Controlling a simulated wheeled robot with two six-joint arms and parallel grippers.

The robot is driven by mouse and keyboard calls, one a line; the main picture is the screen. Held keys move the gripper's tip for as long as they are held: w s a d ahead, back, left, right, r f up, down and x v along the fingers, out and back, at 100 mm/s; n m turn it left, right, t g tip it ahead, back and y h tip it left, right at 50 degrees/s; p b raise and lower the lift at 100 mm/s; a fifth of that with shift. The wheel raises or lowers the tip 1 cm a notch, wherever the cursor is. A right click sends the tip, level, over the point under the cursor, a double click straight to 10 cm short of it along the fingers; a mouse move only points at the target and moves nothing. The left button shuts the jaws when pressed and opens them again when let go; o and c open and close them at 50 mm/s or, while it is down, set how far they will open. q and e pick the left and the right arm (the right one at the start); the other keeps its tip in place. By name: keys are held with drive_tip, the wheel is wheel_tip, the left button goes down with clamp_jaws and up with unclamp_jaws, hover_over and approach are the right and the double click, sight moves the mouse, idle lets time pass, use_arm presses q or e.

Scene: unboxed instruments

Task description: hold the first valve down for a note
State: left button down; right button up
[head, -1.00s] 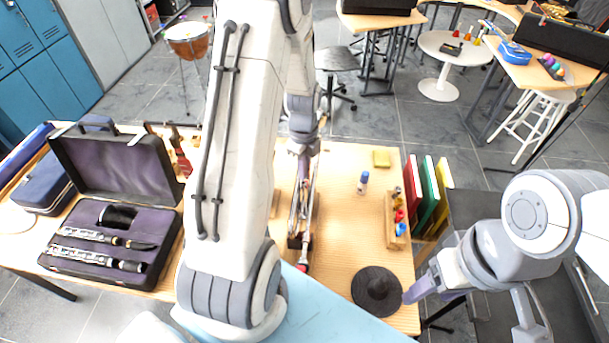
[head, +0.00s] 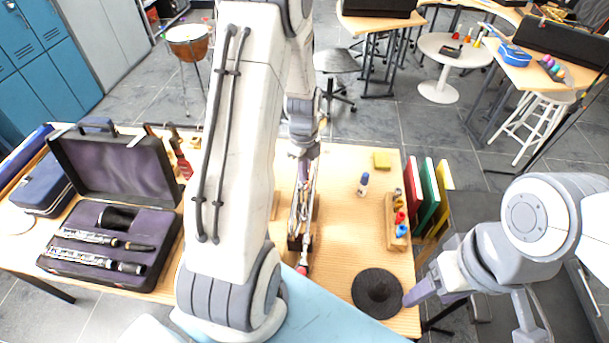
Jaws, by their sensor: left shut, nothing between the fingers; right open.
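A silvery trumpet-like instrument (head: 304,200) lies lengthwise on a dark support on the wooden table, its near end by a red piece. My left arm crosses the middle of the view and hides part of the table. My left gripper (head: 304,156) is shut and points down at the far part of the instrument. I cannot tell whether its tips touch a valve, and the first valve cannot be made out.
A wooden rack (head: 396,222) with coloured pieces stands at the table's right side, near a small bottle (head: 363,184) and a yellow block (head: 382,160). Red, green and yellow folders (head: 428,194) stand beyond the edge. An open clarinet case (head: 75,212) lies at left.

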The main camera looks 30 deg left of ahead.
use_arm(q)
wheel_tip(320, 180, up, 7)
drive_tip(key=p, duration=0.6)
idle(0.3)
idle(0.5)
